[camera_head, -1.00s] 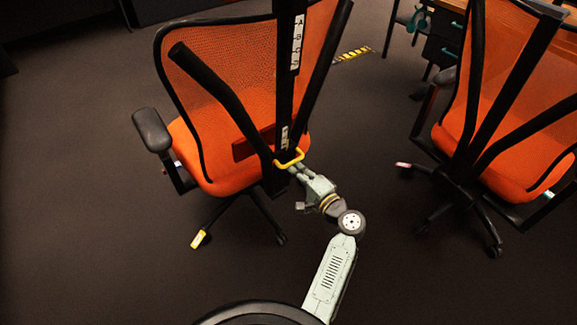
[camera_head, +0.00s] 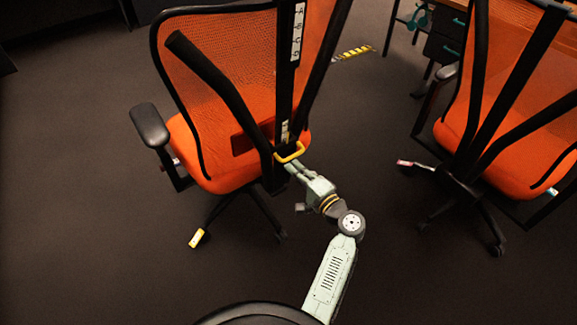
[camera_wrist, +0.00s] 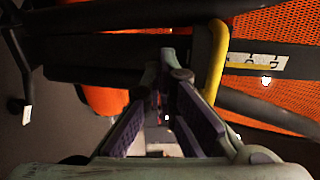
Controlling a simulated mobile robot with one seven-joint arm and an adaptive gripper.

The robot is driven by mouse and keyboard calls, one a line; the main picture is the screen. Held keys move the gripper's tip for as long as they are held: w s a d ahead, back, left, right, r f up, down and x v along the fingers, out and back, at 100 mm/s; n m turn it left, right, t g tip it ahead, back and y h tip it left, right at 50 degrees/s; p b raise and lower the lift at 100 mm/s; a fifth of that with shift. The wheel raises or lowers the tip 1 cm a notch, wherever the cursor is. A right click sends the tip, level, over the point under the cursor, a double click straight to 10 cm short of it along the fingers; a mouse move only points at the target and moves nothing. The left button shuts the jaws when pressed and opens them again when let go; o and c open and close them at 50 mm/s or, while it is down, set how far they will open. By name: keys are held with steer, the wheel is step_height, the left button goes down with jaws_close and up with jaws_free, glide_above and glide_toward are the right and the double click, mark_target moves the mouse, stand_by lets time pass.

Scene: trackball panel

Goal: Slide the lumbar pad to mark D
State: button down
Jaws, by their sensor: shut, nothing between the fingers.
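The lumbar pad (camera_head: 246,138) is a dark red block low on the back of the middle orange chair, partly hidden by the black frame. A yellow handle (camera_head: 291,153) sits at the lower part of the black spine, below a small pale label (camera_head: 284,131). A white strip with the letter marks (camera_head: 298,32) is high on the spine; D is too small to make out surely. My gripper (camera_head: 289,165) is shut and empty at the handle. In the wrist view, my gripper (camera_wrist: 168,72) is close beside the yellow handle (camera_wrist: 216,64); contact is unclear.
The chair's slanted black bar (camera_head: 215,80) runs left of the spine. A second orange chair (camera_head: 510,130) stands at the right, and a drawer unit (camera_head: 440,45) behind it. The floor at left is clear.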

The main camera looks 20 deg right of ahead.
steer(key=v, duration=0.9)
steer(key=shift+p, duration=0.3)
steer(key=shift+s, duration=0.1)
stand_by(0.5)
